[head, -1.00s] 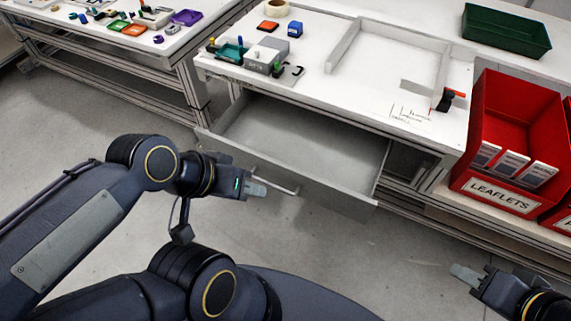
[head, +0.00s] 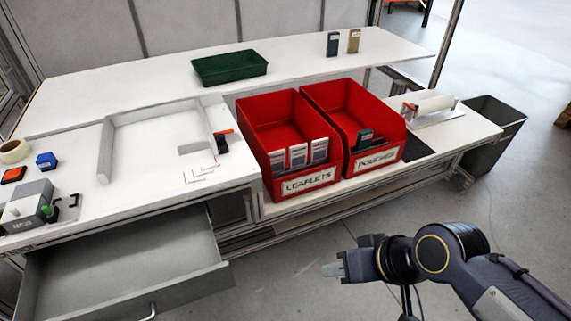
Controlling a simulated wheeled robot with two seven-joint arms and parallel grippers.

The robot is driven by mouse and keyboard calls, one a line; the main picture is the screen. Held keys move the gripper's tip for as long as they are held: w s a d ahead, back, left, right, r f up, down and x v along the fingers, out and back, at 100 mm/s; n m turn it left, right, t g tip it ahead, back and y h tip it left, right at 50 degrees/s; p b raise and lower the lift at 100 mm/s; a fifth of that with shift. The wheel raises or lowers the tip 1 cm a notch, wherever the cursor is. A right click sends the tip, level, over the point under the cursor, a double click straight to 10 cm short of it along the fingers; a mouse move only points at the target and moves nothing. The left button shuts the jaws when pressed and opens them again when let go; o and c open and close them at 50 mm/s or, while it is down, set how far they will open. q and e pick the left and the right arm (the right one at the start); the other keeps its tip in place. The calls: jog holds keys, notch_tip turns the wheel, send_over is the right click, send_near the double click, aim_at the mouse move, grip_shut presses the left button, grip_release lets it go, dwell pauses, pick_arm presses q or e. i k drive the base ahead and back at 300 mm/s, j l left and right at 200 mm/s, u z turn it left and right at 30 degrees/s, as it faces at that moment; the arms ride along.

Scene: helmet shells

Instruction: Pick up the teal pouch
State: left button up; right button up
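I cannot make out a clearly teal pouch. The red bin labelled POUCHES (head: 396,128) stands on the bench at centre right. It holds a dark pouch-like item (head: 364,139) with a pale label near its front; its exact colour is hard to tell. My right gripper (head: 331,270) is over the floor in front of the bench, below and apart from the POUCHES bin. Its pale fingertips point left and touch nothing; their gap does not show clearly. My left gripper is out of view.
A red LEAFLETS bin (head: 307,181) with several leaflets stands left of the POUCHES bin. An open drawer (head: 165,291) juts out at lower left. A green tray (head: 229,67) and two small upright packs (head: 354,41) sit behind. A grey waste bin (head: 487,150) stands right.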

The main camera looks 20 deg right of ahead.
aim_at(364, 137)
jog(key=z, duration=1.3)
jog(key=i+u, duration=0.1)
jog(key=u, duration=0.25)
jog(key=i+l+u, duration=0.1)
jog(key=u, duration=0.25)
jog(key=i+l+u, duration=0.3)
jog(key=i+l, duration=0.35)
jog(key=i+l+u, duration=0.25)
jog(key=i+l, duration=0.45)
jog(key=l, duration=0.15)
jog(key=i+l, duration=0.3)
jog(key=l, duration=0.1)
